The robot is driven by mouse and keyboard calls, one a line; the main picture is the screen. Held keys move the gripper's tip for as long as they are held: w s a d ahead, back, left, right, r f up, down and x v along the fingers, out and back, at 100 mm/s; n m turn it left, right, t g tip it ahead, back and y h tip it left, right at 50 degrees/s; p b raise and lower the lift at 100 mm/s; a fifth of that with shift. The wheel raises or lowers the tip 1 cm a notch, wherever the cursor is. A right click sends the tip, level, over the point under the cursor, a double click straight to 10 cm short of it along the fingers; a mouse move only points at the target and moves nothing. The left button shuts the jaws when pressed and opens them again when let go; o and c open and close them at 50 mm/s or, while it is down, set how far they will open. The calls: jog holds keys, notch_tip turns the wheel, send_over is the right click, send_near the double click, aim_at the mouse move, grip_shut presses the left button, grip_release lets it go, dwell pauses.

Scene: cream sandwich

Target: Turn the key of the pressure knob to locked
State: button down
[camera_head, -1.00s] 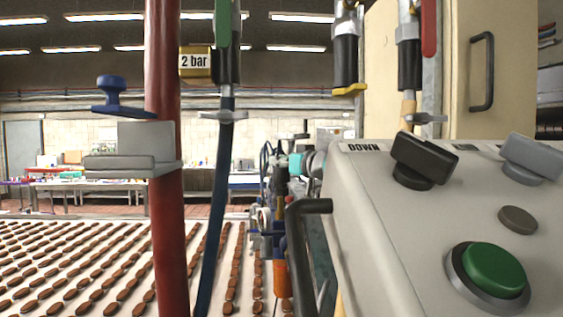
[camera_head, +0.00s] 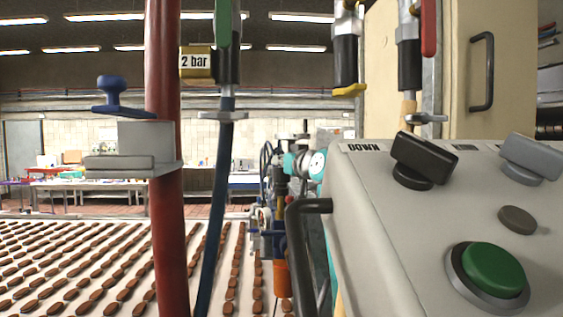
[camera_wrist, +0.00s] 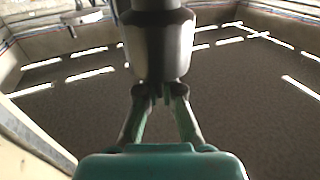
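In the wrist view, my gripper (camera_wrist: 159,97) has a teal body and two teal fingers with dark tips close together. The tips are at the lower end of a grey cylinder with a dark upper part (camera_wrist: 160,45), and whether they touch or grip it is unclear. I cannot make out a key, or whether this cylinder is the pressure knob. In the head view, black hanging fittings (camera_head: 346,60) show at the top, and a brass block marked "2 bar" (camera_head: 195,62) is on the left. My gripper cannot be picked out there.
A control box (camera_head: 390,230) with a black switch (camera_head: 425,160), a grey switch (camera_head: 530,157) and a green button (camera_head: 493,268) fills the right. A red pipe (camera_head: 166,220) stands left. A black handle (camera_head: 300,250) sticks out. Rows of brown pieces lie on a white belt (camera_head: 60,280).

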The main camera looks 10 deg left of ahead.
jog(key=shift+m+t+h, duration=0.5)
jog(key=shift+m+h, duration=0.1)
jog(key=shift+h, duration=0.2)
jog(key=c, duration=1.3)
grip_release()
jog(key=shift+c, duration=0.2)
jog(key=v, duration=1.2)
jog(key=shift+s+a+f, duration=0.1)
